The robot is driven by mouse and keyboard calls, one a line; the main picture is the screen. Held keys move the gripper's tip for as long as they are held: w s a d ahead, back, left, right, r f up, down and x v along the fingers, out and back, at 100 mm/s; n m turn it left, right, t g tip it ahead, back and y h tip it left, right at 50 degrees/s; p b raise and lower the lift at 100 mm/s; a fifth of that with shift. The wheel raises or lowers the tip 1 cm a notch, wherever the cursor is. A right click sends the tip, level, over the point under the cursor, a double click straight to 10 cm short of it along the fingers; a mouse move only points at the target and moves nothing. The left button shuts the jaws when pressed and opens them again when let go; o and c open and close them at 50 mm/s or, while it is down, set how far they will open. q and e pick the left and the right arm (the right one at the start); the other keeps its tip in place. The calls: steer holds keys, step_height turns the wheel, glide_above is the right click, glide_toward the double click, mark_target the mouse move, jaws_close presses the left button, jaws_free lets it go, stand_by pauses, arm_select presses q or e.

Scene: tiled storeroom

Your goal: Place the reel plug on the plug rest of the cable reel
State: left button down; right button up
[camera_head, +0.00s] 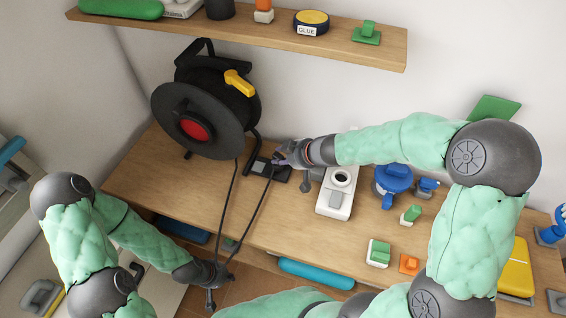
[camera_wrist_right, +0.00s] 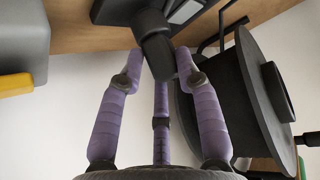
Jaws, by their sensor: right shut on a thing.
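The cable reel (camera_head: 205,105) stands at the back left of the bench, black with a red hub and a yellow handle. Its dark plug rest (camera_head: 262,167) lies at its foot on the right; it seems to show at the top of the wrist view (camera_wrist_right: 186,12). My right gripper (camera_head: 286,160) is shut on the black reel plug (camera_wrist_right: 155,45), held tilted between its fingers, close to the rest. Contact with the rest cannot be told. My left gripper (camera_head: 211,288) is low at the bench's front edge, by the black cable (camera_head: 256,213); its fingers are unclear.
A white device (camera_head: 337,193) stands just right of the rest, with blue items (camera_head: 392,180) beyond it. A shelf (camera_head: 240,36) with glue and other items overhangs the back. Small green and orange blocks (camera_head: 409,264) lie front right.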

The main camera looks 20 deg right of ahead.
arm_select(q)
steer(key=shift+f, duration=0.6)
arm_select(e)
steer(key=shift+f, duration=0.55)
steer(key=shift+f+b, duration=0.1)
steer(key=shift+b, duration=0.2)
steer(key=o, duration=1.2)
steer(key=shift+c, duration=0.2)
steer(key=shift+s+d+r+p, duration=0.2)
steer(key=shift+s+r+p, duration=0.05)
steer(key=shift+r+p, duration=0.3)
arm_select(q)
step_height(320, 180, up, 9)
steer(key=p, duration=0.7)
steer(key=shift+p, duration=0.4)
arm_select(e)
steer(key=v, duration=1.1)
